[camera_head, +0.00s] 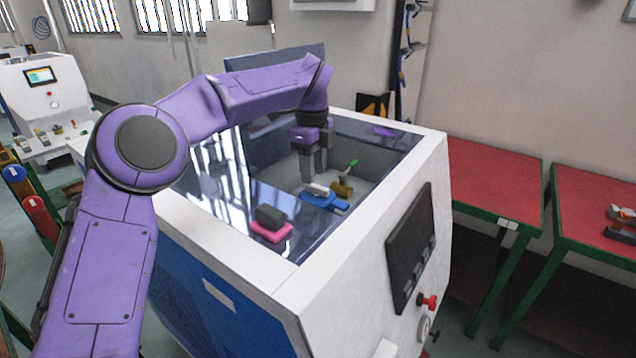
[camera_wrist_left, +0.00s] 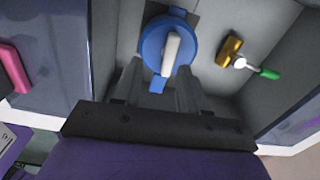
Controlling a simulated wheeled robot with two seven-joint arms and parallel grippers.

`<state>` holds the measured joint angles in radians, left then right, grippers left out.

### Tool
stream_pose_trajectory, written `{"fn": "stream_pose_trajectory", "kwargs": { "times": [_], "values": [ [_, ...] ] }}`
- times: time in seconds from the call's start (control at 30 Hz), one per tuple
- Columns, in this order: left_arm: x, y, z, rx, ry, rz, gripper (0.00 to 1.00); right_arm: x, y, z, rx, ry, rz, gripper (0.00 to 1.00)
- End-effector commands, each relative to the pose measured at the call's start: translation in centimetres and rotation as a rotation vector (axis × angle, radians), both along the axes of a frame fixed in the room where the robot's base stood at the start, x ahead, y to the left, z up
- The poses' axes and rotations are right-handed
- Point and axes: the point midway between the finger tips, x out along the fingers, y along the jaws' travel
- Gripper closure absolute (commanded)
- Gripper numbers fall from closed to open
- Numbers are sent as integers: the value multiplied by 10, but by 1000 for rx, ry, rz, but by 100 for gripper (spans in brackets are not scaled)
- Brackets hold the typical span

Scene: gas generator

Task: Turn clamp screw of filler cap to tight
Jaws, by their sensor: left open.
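A round blue cap (camera_wrist_left: 153,37) with a white bar-shaped piece (camera_wrist_left: 172,52) across it sits inside the machine's open top. I take these for the filler cap and its clamp screw. In the head view the blue cap (camera_head: 320,200) and the white piece (camera_head: 317,188) show just below my left gripper (camera_head: 313,172). My left gripper points down with open, empty jaws. In the left wrist view its two fingers (camera_wrist_left: 160,72) reach toward the near side of the cap, with the white piece ahead between them. I cannot tell whether they touch it. My right gripper is not in view.
A pink-based grey block (camera_head: 270,216) is nearer the front left. The white machine's rim (camera_head: 375,205) and glossy panels surround the opening. Red-topped tables (camera_head: 490,170) stand at right.

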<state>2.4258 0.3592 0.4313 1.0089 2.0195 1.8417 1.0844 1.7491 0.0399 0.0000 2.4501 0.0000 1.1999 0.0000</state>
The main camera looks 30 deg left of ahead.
Motion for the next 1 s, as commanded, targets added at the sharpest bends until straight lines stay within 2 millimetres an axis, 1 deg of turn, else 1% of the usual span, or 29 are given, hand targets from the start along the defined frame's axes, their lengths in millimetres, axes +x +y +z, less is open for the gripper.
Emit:
{"fn": "stream_pose_trajectory", "kwargs": {
  "times": [0.03, 0.1, 0.2, 0.3, 0.5, 0.53, 0.57, 0.6, 0.63, 0.67, 1.0],
  "values": [
    [4, 0, -12, 0, 8, 0, 57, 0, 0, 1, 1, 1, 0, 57],
    [8, 0, -25, 4, 12, 0, 57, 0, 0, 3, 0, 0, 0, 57],
    [11, -1, -38, 3, 14, -1, 57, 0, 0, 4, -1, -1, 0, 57],
    [13, -2, -45, 4, 16, -2, 57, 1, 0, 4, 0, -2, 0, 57],
    [13, -2, -45, 3, 15, -1, 57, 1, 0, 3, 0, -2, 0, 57],
    [13, -2, -45, 3, 15, -1, 64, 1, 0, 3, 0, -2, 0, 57],
    [13, -2, -45, 3, 15, -1, 74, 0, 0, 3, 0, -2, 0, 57],
    [13, -2, -45, 3, 15, -1, 87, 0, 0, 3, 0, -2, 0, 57],
    [13, -2, -45, 3, 15, -2, 96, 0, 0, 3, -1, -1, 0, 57],
    [13, -2, -45, 3, 15, -2, 100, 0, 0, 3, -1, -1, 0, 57],
    [13, -4, -44, 0, 15, -25, 100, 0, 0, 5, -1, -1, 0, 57]
  ]
}}
